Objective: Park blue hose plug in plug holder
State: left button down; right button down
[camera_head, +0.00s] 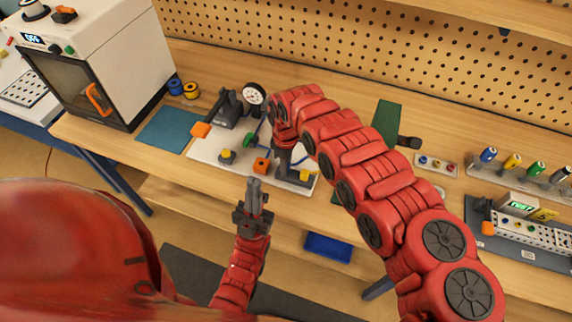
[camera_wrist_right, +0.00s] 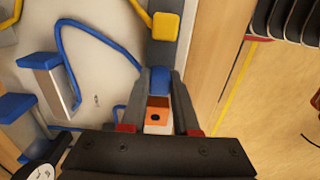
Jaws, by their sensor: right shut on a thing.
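My right gripper (camera_wrist_right: 161,102) is shut on the blue hose plug (camera_wrist_right: 159,80), which sits between its two fingers. A blue hose (camera_wrist_right: 92,40) curves over the white board from near the plug. An orange-topped block with a dark hole (camera_wrist_right: 158,114) shows between the fingers, below the plug in the picture; I cannot tell whether they touch. I cannot tell for sure which part is the plug holder. In the head view my right arm reaches down to the white board (camera_head: 206,152) and hides the plug. My left gripper (camera_head: 253,186) is empty in front of the board, its fingers close together.
A grey block with a yellow knob (camera_wrist_right: 165,26) stands close to the right fingers. A gauge (camera_head: 254,94), a clamp (camera_head: 229,108) and an orange block (camera_head: 261,165) stand on the board. A blue tray (camera_head: 329,247) lies lower, at the front.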

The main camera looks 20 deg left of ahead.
jog(key=shift+f+b, duration=0.25)
jog(key=shift+b, duration=0.05)
dwell(0.5)
dwell(0.3)
jog(key=c, duration=0.8)
grip_release()
jog(key=shift+r, duration=0.1)
jog(key=shift+r+p, duration=1.75)
jog(key=shift+r, duration=1)
jog(key=o, duration=0.5)
jog(key=shift+o, duration=0.2)
